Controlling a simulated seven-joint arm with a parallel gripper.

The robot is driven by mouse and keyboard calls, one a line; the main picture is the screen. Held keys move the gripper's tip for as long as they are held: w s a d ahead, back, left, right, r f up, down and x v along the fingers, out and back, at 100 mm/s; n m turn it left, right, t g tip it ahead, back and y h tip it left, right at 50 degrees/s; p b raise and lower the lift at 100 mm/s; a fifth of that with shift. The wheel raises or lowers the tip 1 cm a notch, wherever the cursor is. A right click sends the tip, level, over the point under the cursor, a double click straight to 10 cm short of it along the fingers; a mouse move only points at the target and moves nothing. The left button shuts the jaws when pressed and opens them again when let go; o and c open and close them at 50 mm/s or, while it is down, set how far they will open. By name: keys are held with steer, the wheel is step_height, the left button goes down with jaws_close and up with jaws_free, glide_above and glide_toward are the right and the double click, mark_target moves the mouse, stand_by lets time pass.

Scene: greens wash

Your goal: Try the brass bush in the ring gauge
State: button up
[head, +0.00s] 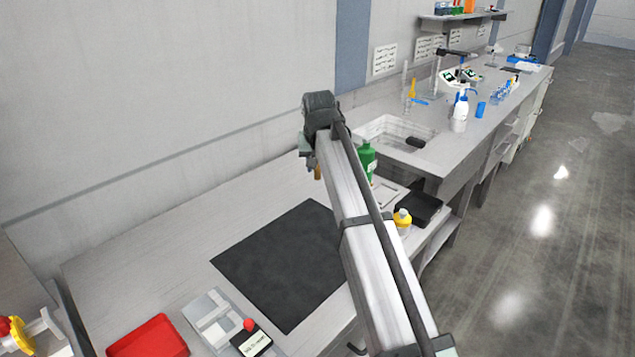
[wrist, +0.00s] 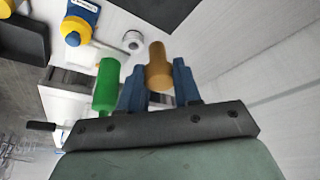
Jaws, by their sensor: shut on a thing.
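The brass bush (wrist: 158,68) is a plain brass-coloured cylinder between the two blue fingers of my gripper (wrist: 159,76) in the wrist view. My gripper is shut on it. In the head view the bush (head: 317,173) hangs below my gripper, above the bench, clear of the surface. A small silver ring (wrist: 132,40), which looks like the ring gauge, lies on the pale bench in the wrist view, just left of and beyond the bush. The bush and ring appear apart. I cannot make out the ring in the head view; my arm covers part of the bench.
A green bottle (head: 367,158) stands near my arm, and a yellow-topped bottle (head: 402,220) by a black tray (head: 425,204). A dark mat (head: 280,265) lies clear on the bench. A red tray (head: 150,338) is at the front left. A wall runs behind the bench.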

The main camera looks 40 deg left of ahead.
step_height(320, 180, up, 3)
steer(key=shift+w+r, duration=0.1)
steer(key=shift+r, duration=0.05)
steer(key=w+d+f, duration=0.2)
steer(key=w+f, duration=0.7)
steer(key=w, duration=0.2)
steer(key=a+n, duration=0.1)
steer(key=n, duration=0.1)
steer(key=a+n+g, duration=0.1)
steer(key=n, duration=0.1)
steer(key=a+n+g+y, duration=0.1)
steer(key=a+n, duration=0.1)
steer(key=shift+w+r, duration=0.1)
steer(key=shift+w, duration=0.05)
steer(key=shift+f, duration=0.2)
steer(key=shift+f, duration=2.35)
steer(key=shift+f, duration=1.45)
stand_by(1.5)
steer(key=o, duration=1.1)
steer(key=shift+w, duration=0.1)
